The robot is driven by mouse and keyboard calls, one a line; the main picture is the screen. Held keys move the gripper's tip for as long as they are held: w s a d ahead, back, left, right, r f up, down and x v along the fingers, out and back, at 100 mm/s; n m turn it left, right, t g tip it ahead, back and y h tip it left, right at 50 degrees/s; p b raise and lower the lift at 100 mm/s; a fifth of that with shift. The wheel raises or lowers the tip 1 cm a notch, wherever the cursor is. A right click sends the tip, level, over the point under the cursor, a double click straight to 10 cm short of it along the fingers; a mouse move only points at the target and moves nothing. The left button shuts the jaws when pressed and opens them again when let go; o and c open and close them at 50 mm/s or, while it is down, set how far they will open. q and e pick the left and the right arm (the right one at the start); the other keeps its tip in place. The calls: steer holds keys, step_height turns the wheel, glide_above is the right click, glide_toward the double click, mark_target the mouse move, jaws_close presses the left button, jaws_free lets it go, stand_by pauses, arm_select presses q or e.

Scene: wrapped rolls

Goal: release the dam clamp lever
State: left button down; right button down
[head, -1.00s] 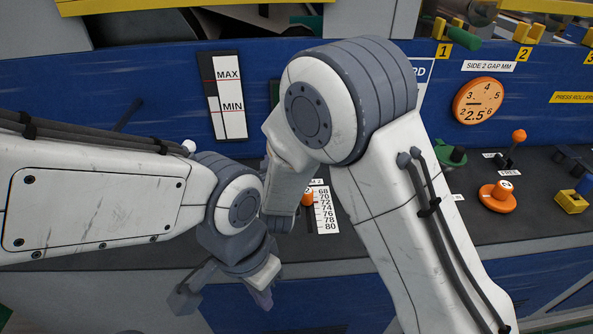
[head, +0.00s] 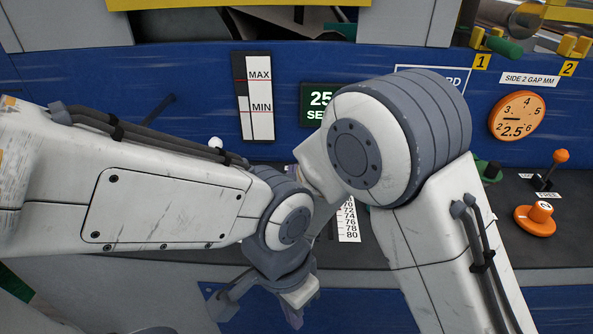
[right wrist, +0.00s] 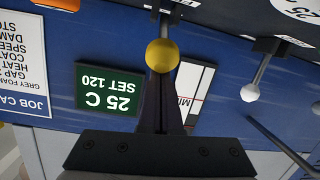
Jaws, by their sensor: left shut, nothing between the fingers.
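In the right wrist view a lever with a yellow ball knob (right wrist: 162,56) stands in front of the blue panel. My right gripper (right wrist: 163,82) has its dark fingers close together, with the tips at the knob; whether they touch it is unclear. A second lever with a white ball knob (right wrist: 250,92) is off to the right there, apart from the fingers. I cannot read which lever is the dam clamp. In the head view my right arm hides its own gripper and the yellow knob. My left gripper (head: 293,313) is shut and empty, low in front of the console.
The head view shows a MAX/MIN gauge (head: 255,97), a green display (head: 318,104) and a numbered scale (head: 349,222). An orange knob (head: 535,219) and an orange-tipped lever (head: 560,156) are at right. My two arms nearly meet in the middle.

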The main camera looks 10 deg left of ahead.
step_height(320, 180, up, 4)
steer(key=shift+r, duration=0.2)
steer(key=s+d+r, duration=0.2)
steer(key=d+r, duration=0.1)
steer(key=d, duration=0.2)
steer(key=s+d+r+b, duration=0.1)
steer(key=s+d+r, duration=0.1)
steer(key=d, duration=0.3)
steer(key=shift+s+d+r, duration=0.25)
steer(key=shift+d+r, duration=0.15)
steer(key=shift+r, duration=0.4)
